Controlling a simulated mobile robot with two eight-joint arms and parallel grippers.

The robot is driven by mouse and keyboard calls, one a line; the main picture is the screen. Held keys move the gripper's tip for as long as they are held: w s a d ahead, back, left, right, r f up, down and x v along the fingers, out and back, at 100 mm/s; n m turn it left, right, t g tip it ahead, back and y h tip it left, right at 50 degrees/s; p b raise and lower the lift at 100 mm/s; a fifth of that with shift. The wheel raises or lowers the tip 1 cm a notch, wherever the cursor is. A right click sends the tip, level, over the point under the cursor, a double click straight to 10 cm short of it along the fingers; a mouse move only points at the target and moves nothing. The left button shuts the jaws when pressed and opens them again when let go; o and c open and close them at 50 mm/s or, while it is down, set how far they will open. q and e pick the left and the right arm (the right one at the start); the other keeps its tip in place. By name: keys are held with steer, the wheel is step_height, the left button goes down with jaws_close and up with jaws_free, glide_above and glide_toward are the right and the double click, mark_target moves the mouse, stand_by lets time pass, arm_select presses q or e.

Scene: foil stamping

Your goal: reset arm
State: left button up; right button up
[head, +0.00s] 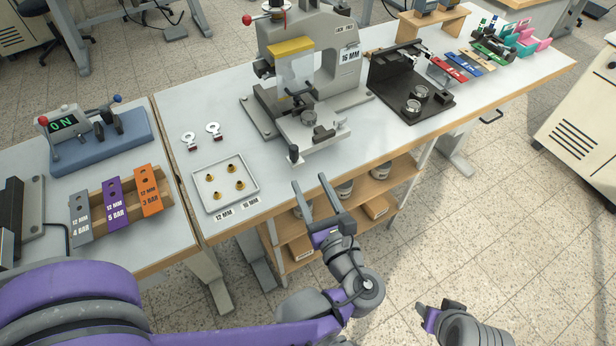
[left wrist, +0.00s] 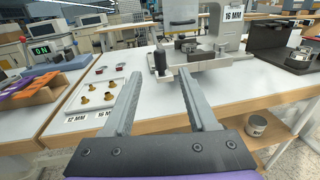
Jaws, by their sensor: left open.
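My left gripper (head: 312,193) is open and empty. It hangs in front of the table's front edge, below and before the grey press (head: 320,60). In the left wrist view its two fingers (left wrist: 158,95) stand wide apart, pointing toward the press base, with nothing between them. My right arm's end (head: 455,325) shows at the bottom right of the head view, away from the table. Its fingertips are too unclear to tell their state.
A white tray (head: 206,206) with several brass pieces lies left of the press. Colored blocks (head: 115,207) stand on the left table. A black fixture (head: 408,108) sits right of the press. Shelves (head: 395,185) with tins are under the table. The floor (head: 500,220) at right is open.

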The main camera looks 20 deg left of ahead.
arm_select(q)
steer(key=shift+a, duration=0.1)
stand_by(0.4)
steer(key=s+a+f+n+g+h+p, duration=0.45)
steer(key=a+n+g+p, duration=0.2)
steer(key=a+n, duration=0.35)
steer(key=s+d+r+n+g+h+p, duration=0.1)
steer(key=s+d+r+n+h+p, duration=0.1)
steer(key=n, duration=0.7)
steer(key=s+d+r+n+g+h+p, duration=0.1)
steer(key=s+d+r+n+h+p, duration=0.1)
steer(key=n+h, duration=0.3)
steer(key=s+d+n+p, duration=0.1)
steer(key=n, duration=0.3)
steer(key=shift+s+d+r, duration=0.2)
steer(key=shift+s+r, duration=0.1)
steer(key=shift+r, duration=0.1)
